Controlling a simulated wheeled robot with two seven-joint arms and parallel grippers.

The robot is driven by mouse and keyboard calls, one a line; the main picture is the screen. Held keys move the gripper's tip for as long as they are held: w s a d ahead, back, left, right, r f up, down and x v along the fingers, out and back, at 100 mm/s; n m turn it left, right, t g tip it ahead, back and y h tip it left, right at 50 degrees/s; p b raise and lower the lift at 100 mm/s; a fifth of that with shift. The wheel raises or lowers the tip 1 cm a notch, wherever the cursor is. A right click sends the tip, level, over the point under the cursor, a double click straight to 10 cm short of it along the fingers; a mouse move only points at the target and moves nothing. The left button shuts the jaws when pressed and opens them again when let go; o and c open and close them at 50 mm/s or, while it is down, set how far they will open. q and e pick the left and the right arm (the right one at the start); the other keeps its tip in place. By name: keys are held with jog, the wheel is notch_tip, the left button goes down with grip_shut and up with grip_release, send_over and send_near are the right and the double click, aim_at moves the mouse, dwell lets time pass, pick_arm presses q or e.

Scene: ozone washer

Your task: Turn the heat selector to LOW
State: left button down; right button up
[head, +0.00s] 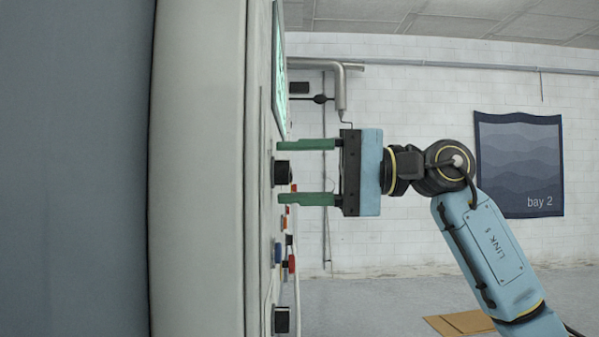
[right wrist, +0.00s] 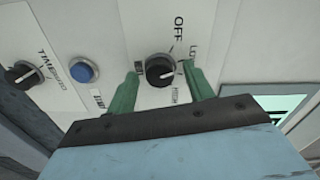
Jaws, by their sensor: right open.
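The heat selector is a round black knob (right wrist: 160,70) on the pale panel (right wrist: 215,35), with OFF, a partly hidden "LO" label and HIGH printed around it. A light mark shows on its right side, but its exact setting is hard to read. The knob also shows in the head view (head: 281,173), edge-on. My right gripper (head: 279,172) is open, its green fingers level with the panel face, one above and one below the knob. In the right wrist view the fingers (right wrist: 161,72) stand either side of the knob, with visible gaps. My left gripper is not in view.
A second black knob marked TIME (right wrist: 22,74) and a blue button (right wrist: 85,72) sit on the same panel. Red and blue buttons (head: 291,264) protrude below the selector. A lit green screen (head: 279,75) is above.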

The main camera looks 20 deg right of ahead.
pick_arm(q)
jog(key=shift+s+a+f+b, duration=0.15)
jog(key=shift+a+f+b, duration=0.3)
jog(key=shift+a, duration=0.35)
pick_arm(e)
jog(key=v, duration=1.3)
jog(key=shift+d, duration=0.2)
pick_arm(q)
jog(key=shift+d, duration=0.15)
pick_arm(e)
jog(key=shift+r, duration=0.1)
